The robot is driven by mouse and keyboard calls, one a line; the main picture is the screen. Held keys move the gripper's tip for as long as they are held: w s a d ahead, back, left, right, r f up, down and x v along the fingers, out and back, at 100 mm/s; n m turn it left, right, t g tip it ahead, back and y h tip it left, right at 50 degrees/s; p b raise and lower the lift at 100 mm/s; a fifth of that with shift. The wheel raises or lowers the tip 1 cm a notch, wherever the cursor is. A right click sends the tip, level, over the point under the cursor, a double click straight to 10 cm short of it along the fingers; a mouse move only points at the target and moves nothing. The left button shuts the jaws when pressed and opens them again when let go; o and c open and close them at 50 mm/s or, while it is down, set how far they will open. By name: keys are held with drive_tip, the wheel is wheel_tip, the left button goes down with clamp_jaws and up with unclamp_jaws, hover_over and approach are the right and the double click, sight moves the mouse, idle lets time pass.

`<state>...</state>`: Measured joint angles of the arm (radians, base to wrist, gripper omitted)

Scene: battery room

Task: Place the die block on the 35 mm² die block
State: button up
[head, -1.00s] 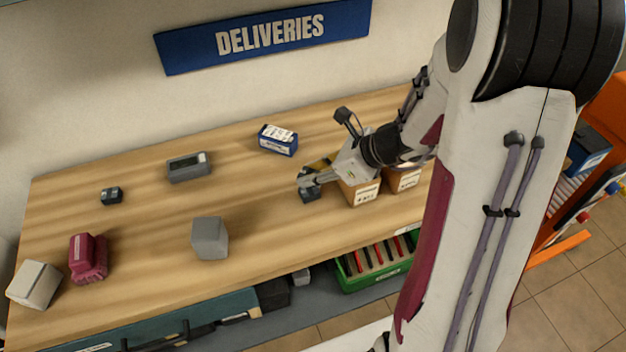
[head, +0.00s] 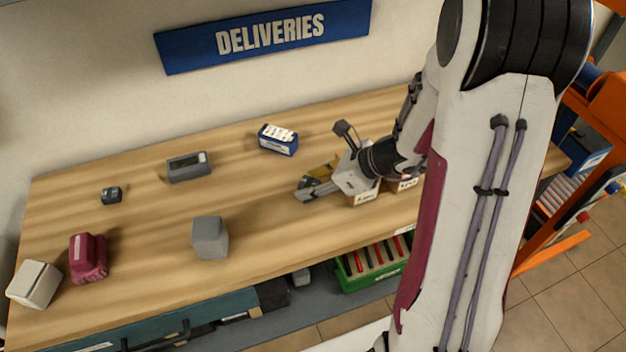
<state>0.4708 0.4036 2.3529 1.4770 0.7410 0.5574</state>
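A small dark die block (head: 112,195) sits alone on the left part of the wooden bench; its marking is too small to read. My gripper (head: 304,188) is low over the bench at the right of centre, its fingers pointing left. A second small dark block (head: 307,183) shows only in part at the fingertips, mostly hidden by the fingers. I cannot tell whether the fingers are shut on it or only beside it. I cannot read which block is the 35 mm² one.
A grey meter-like box (head: 189,167), a blue-and-white box (head: 278,139), a grey cube (head: 210,238), a maroon item (head: 88,257) and a white block (head: 34,284) stand on the bench (head: 150,230). Cardboard bins (head: 364,196) stand close beside my gripper.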

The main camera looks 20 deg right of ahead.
drive_tip(key=shift+r, duration=0.15)
drive_tip(key=shift+s+d+r, duration=0.3)
drive_tip(key=shift+d+r, duration=0.05)
drive_tip(key=shift+r, duration=0.2)
drive_tip(key=v, duration=1)
drive_tip(key=shift+s+r, duration=0.2)
idle(0.4)
drive_tip(key=s+a+r+n+g+h, duration=0.25)
drive_tip(key=s+a+r+n, duration=0.25)
drive_tip(key=s+a+n, duration=0.5)
drive_tip(key=s+d+r+n+t+h, duration=0.1)
drive_tip(key=s+r+n+h, duration=0.3)
drive_tip(key=n, duration=1.3)
drive_tip(key=shift+s+d+r+t, duration=0.35)
drive_tip(key=shift+s+r, duration=0.55)
drive_tip(key=shift+s, duration=0.25)
